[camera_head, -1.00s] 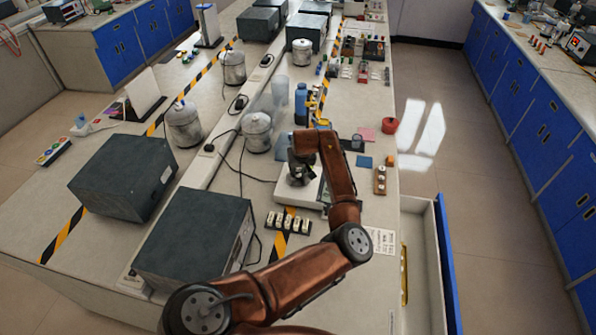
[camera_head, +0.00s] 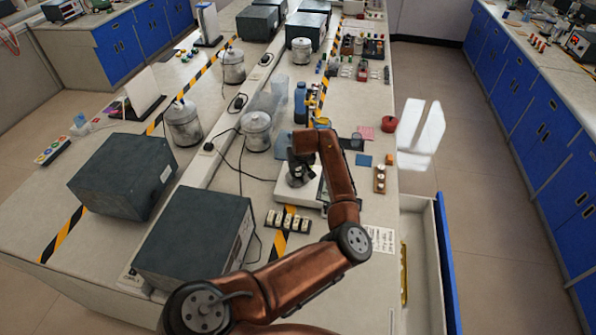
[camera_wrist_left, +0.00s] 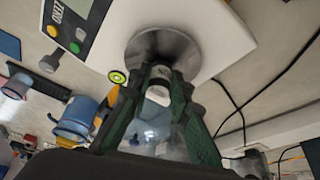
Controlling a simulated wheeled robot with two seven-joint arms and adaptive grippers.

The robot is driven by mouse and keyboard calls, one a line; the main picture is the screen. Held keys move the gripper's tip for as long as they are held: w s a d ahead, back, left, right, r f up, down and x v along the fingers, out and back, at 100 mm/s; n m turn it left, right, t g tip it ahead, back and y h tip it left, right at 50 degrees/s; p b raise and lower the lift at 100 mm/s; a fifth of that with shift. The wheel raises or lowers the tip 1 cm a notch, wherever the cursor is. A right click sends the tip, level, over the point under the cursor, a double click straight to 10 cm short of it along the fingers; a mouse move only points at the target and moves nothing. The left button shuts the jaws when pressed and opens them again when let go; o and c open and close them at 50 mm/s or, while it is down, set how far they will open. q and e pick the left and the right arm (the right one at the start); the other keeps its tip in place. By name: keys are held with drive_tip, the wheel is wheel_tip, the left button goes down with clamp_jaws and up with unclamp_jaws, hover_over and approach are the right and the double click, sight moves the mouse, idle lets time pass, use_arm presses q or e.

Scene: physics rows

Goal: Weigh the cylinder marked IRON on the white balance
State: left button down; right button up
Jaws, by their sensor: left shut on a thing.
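The white balance (camera_head: 285,192) stands on the bench, and its body with a display and coloured buttons also shows in the wrist view (camera_wrist_left: 218,35). Its round metal pan (camera_wrist_left: 140,50) lies just beyond my fingertips. My left gripper (camera_head: 300,172) is over the pan, its green-edged fingers (camera_wrist_left: 160,88) shut on a small cylinder (camera_wrist_left: 158,96). The cylinder is pale with a dark part towards the pan. My right gripper is not in view.
A black rack with several white-labelled cylinders (camera_head: 272,218) stands in front of the balance. A dark grey box (camera_head: 195,243) is to the left. A blue bottle (camera_head: 300,103) stands behind. An open drawer (camera_head: 423,270) juts out at right. Cables run left of the balance.

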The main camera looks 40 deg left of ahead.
use_arm(q)
drive_tip(key=shift+f, duration=0.2)
drive_tip(key=c, duration=1.7)
unclamp_jaws()
drive_tip(key=o, duration=0.3)
drive_tip(key=shift+r+p, duration=0.75)
wheel_tip(320, 180, up, 7)
drive_tip(key=p, duration=0.6)
drive_tip(key=shift+f+p, duration=0.2)
drive_tip(key=shift+p, duration=0.1)
